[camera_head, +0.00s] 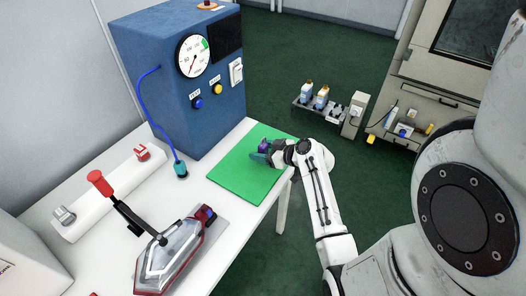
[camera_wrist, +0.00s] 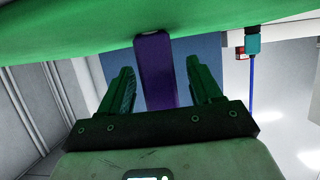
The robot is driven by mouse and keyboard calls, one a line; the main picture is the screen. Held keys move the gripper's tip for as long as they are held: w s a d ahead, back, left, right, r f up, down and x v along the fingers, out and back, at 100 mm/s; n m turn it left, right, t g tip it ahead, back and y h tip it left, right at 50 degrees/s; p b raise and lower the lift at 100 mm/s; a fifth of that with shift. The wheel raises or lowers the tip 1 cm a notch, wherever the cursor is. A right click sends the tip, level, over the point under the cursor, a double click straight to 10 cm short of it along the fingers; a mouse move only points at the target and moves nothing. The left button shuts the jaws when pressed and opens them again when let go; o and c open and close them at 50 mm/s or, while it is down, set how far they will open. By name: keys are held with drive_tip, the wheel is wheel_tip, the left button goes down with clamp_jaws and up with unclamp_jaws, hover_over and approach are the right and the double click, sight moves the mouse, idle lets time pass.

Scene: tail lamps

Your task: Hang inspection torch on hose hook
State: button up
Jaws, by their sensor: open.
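My gripper (camera_head: 263,155) is low over the green mat (camera_head: 235,178), near its far right edge. In the wrist view my gripper (camera_wrist: 158,88) is open, with a finger on either side of a purple bar (camera_wrist: 155,65). The bar seems to be the torch and stands between the fingers with gaps on both sides. In the head view only a small purple part (camera_head: 263,146) of it shows at the gripper. A blue hose (camera_head: 143,110) runs from the blue cabinet to a teal end piece (camera_head: 181,169) on the table. I cannot make out a hose hook.
The blue tester cabinet (camera_head: 178,120) with a gauge stands behind the mat. A clamp with a red handle (camera_head: 100,183) and a tail lamp (camera_head: 175,252) occupy the table's front left. A low rack of bottles (camera_head: 318,103) stands beyond the table.

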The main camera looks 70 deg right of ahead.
drive_tip(key=shift+c, duration=0.5)
drive_tip(key=c, duration=1)
drive_tip(key=shift+r, duration=0.1)
drive_tip(key=shift+r, duration=0.6)
drive_tip(key=s+a+r, duration=0.2)
drive_tip(key=s+r, duration=0.2)
drive_tip(key=s+a+r+b, duration=0.1)
drive_tip(key=s+a+r, duration=0.1)
drive_tip(key=s+r, duration=0.1)
drive_tip(key=s+a+r+b, duration=0.1)
drive_tip(key=s+a+r, duration=0.1)
drive_tip(key=s+r, duration=0.2)
drive_tip(key=shift+d+v, duration=0.2)
drive_tip(key=shift+v, duration=0.75)
